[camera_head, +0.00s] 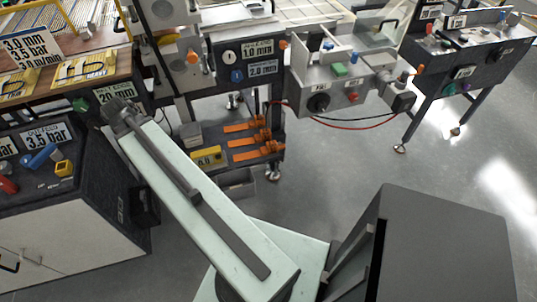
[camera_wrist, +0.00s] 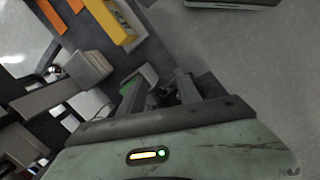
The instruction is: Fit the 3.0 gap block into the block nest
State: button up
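My gripper (camera_wrist: 165,80) shows in the wrist view with its two dark fingers apart. A pale grey piece with a green edge (camera_wrist: 147,75) shows at the left fingertip. I cannot tell whether it is part of the finger or a separate thing, and nothing visibly spans the gap. In the head view my arm reaches to the upper left and its gripper is hidden. I cannot identify the 3.0 gap block or the block nest for sure. Three orange pieces (camera_head: 250,142) lie on a dark shelf beside a yellow labelled block (camera_head: 206,157).
A panel with 1.0 mm and 2.0 mm signs (camera_head: 257,49) stands above the shelf. A dark cabinet (camera_head: 60,215) with coloured controls is at left. A grey bench with knobs (camera_head: 345,85) is at upper right. Grey floor (camera_head: 330,160) is clear right of the shelf.

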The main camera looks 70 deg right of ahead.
aim_at(267, 145)
jog(key=shift+n+g+h, duration=0.4)
jog(key=shift+n+g, duration=0.3)
jog(key=shift+n, duration=0.2)
jog(key=s+d+f+b, duration=0.1)
jog(key=s+d+f, duration=0.1)
jog(key=s+d, duration=0.2)
jog(key=s+d+f+b, duration=0.2)
jog(key=s+d, duration=0.2)
jog(key=d, duration=0.2)
jog(key=s+d+f+b, duration=0.1)
jog(key=s+d+f, duration=0.1)
jog(key=s+d, duration=0.2)
jog(key=shift+d, duration=1.1)
jog(key=s+d+f+b, duration=0.1)
jog(key=s+d+b, duration=0.1)
jog(key=s, duration=0.3)
jog(key=s+d+f+n+g+b, duration=0.1)
jog(key=s+d+f+b, duration=0.1)
jog(key=s+d, duration=0.3)
jog(key=s+d+f+n+b, duration=0.1)
jog(key=s+d+f+b, duration=0.1)
jog(key=s+d, duration=0.2)
jog(key=shift+s+g, duration=0.4)
jog(key=shift+s, duration=0.7)
jog(key=b+x, duration=0.5)
jog(key=shift+f, duration=0.1)
jog(key=shift+d, duration=0.1)
grip_shut()
